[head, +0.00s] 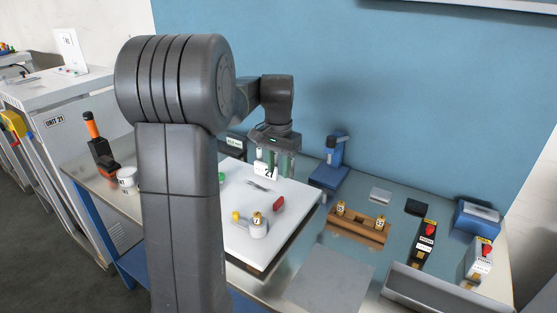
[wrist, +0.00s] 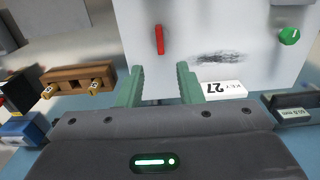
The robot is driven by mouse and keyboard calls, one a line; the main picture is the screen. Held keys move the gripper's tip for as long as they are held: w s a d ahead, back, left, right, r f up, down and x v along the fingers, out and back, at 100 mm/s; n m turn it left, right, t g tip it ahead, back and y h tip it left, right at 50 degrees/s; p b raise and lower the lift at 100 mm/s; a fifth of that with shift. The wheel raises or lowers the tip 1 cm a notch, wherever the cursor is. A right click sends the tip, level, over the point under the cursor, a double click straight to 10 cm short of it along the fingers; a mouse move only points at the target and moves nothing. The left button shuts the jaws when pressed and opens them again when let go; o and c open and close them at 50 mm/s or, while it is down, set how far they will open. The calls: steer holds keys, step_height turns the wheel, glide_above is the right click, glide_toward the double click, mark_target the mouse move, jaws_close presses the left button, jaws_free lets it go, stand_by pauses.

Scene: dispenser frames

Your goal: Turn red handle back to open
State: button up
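The red handle (head: 278,203) is a short red bar on the white panel (head: 240,240). In the wrist view, the red handle (wrist: 160,40) points up and down the picture, ahead of the gap between my fingertips. My gripper (head: 277,167) is above the back part of the panel, its green fingers apart. In the wrist view, my gripper (wrist: 160,72) is open and empty, not touching the handle.
A green knob (wrist: 289,36) is on the panel. A white "27" label (wrist: 222,90) stands near the right finger. A cylinder with a brass tag (head: 258,226) stands at the panel's front. A wooden rack (head: 357,228) and blue stand (head: 331,165) are to the right.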

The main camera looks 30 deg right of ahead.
mark_target(279, 201)
steer(key=shift+r, duration=1.25)
step_height(279, 201, down, 14)
steer(key=shift+r+p, duration=0.1)
steer(key=shift+p, duration=0.3)
